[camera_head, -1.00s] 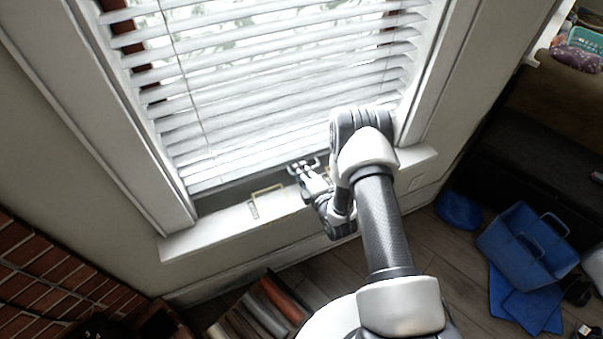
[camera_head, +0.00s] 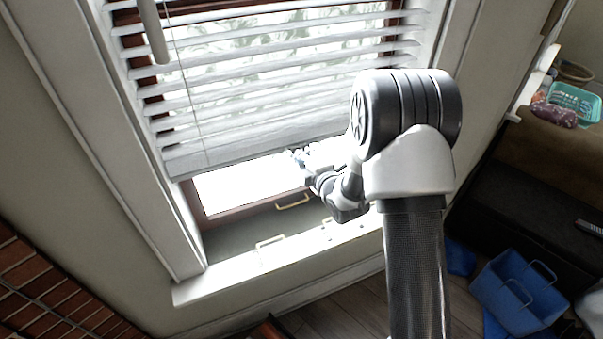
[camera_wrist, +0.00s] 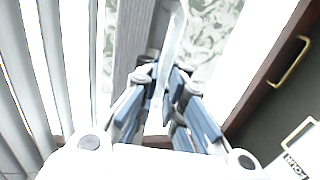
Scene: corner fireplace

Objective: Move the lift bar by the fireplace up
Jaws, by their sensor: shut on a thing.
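The lift bar (camera_head: 235,150) is the bottom rail of the white window blind. It hangs tilted in the head view, above the sill, with bare glass showing below it. My gripper (camera_head: 299,156) is at the bar's lower edge, right of its middle, and is shut on it. In the wrist view the bar (camera_wrist: 130,45) is a grey strip running up from the gripper (camera_wrist: 166,78). A pale, blurred piece stands between the blue and grey fingers. The exact contact is hard to make out, and my arm hides the bar's right end.
A brass handle (camera_head: 293,202) sits on the brown window sash, above the white sill (camera_head: 215,285). White slats (camera_head: 260,75) fill the window above. A brick wall (camera_head: 40,290) is at lower left. A blue basket (camera_head: 518,295) stands on the floor at right.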

